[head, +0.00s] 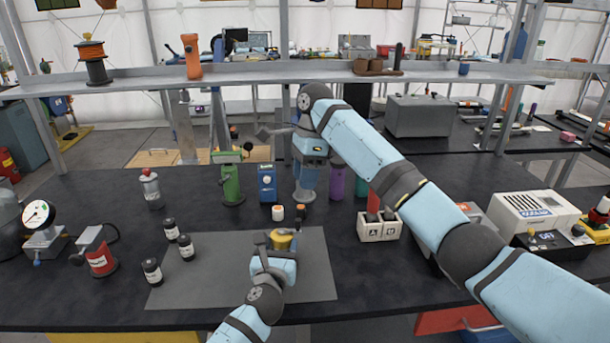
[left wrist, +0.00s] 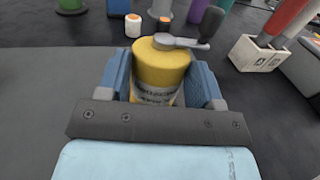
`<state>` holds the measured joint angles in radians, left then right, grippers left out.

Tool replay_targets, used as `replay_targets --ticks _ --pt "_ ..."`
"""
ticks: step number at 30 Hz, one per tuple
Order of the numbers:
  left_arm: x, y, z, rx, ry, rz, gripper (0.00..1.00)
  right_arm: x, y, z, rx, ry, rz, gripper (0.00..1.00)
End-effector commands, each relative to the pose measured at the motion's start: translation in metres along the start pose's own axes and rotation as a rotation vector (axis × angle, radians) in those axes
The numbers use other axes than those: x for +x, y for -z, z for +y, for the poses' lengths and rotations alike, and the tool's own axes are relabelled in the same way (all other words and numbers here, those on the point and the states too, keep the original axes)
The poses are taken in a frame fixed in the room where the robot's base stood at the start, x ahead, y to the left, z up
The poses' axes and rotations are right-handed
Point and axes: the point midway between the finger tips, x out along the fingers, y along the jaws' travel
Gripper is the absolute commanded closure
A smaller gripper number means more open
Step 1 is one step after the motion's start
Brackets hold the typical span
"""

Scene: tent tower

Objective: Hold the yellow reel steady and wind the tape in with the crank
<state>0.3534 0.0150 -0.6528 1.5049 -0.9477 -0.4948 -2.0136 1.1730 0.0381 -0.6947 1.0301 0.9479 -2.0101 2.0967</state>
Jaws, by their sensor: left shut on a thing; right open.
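The yellow reel (head: 281,240) stands upright on the grey mat (head: 205,265). In the left wrist view the reel (left wrist: 161,72) sits between the blue fingers of my left gripper (left wrist: 160,90), which is shut on its sides. Its label is partly hidden by the gripper. The metal crank (left wrist: 178,42) lies across the reel's top and reaches right to a dark upright handle (left wrist: 211,24). My right gripper (head: 306,182) is open, pointing down behind the reel, apart from the crank in the head view. Its fingertips are hard to make out.
Two small jars, including a white one (head: 278,212), stand behind the reel. A green tool (head: 231,185), a blue box (head: 267,184) and a white holder (head: 378,230) stand around the back. The mat's right side looks clear.

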Motion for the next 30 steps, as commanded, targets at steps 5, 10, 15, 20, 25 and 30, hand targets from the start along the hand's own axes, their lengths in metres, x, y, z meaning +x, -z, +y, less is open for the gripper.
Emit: replay_targets --ticks 5,10,15,20,25,30 --pt "0.0 0.001 0.0 0.0 0.0 0.001 0.8 0.0 0.0 0.0 0.0 0.0 0.0 0.57" --pt "0.0 -0.001 0.0 -0.001 0.001 -0.001 0.31 0.0 0.0 0.0 0.0 0.0 0.0 0.57" --pt "0.0 -0.001 0.0 -0.001 0.0 -0.001 0.1 0.0 0.0 0.0 0.0 0.0 0.0 0.57" --pt "0.0 0.001 0.0 0.0 0.0 0.002 0.1 0.001 0.0 0.0 0.0 0.0 0.0 0.57" --pt "-0.011 0.002 0.001 0.001 -0.001 0.002 0.1 0.001 0.0 0.0 0.0 0.0 0.0 0.57" --pt "-0.043 0.002 0.001 0.001 0.001 0.002 0.1 0.001 0.0 0.0 0.0 0.0 0.0 0.57"
